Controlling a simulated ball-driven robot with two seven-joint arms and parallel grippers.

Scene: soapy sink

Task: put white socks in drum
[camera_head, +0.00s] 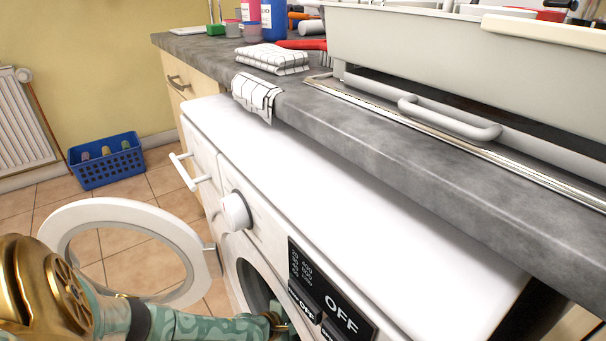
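The washing machine (300,190) is white, with its round door (85,215) swung open to the left. The dark drum opening (252,285) shows at the bottom, partly cut off by the frame. My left arm comes in from the lower left, and my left gripper (279,325) is at the right side of the drum opening. Its fingers are mostly cut off, so I cannot tell whether it is open or holds anything. My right gripper is out of view. I cannot make out any white socks.
A blue basket (106,162) with several small rolled items stands on the tiled floor at the left. A grey worktop (420,160) overhangs the machine's back, with checked cloths (272,58), bottles (273,20) and a large grey tub (430,50). A radiator (22,125) is on the left wall.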

